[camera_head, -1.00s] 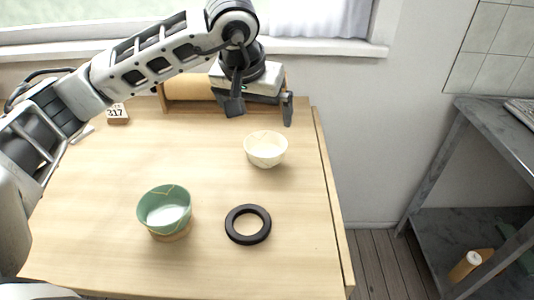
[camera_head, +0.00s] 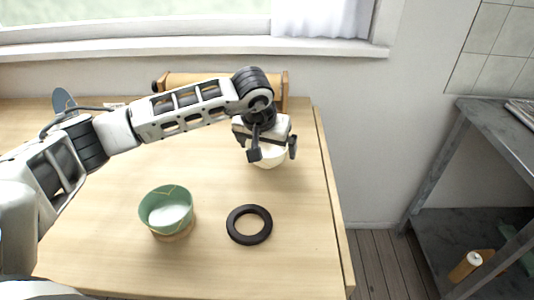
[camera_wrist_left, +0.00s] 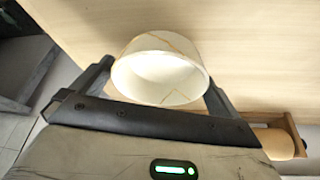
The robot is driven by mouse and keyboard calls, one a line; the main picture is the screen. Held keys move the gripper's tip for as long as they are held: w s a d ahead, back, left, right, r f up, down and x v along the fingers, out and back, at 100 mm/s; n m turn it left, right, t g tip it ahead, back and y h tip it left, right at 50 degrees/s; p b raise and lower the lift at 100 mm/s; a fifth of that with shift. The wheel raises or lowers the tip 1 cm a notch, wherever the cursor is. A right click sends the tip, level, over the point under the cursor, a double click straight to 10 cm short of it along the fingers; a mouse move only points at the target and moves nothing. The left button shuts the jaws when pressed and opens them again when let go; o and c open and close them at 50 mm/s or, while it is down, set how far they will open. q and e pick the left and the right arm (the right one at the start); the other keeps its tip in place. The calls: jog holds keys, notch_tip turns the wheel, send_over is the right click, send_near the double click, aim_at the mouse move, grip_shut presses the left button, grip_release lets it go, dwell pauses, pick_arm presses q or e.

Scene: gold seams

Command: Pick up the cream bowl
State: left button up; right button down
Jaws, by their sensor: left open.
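The cream bowl (camera_head: 267,158) stands upright on the wooden table, partly hidden behind my left gripper in the head view. In the left wrist view the cream bowl (camera_wrist_left: 160,66) shows thin gold seams and lies between the two fingers. My left gripper (camera_head: 273,153) is open and low over the bowl, with one finger on each side of it. In the left wrist view the left gripper's (camera_wrist_left: 158,82) fingers flank the bowl; I cannot tell whether they touch it. My right gripper is not in view.
A green bowl (camera_head: 166,207) with gold seams sits on a wooden ring stand at the front left. A black ring (camera_head: 249,225) lies flat to its right. A wooden rack with a roll (camera_head: 190,79) stands at the back. A grey metal shelf (camera_head: 470,215) is off to the right.

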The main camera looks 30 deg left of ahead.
pick_arm(q)
jog(key=c, duration=1)
jog(key=shift+r, duration=0.15)
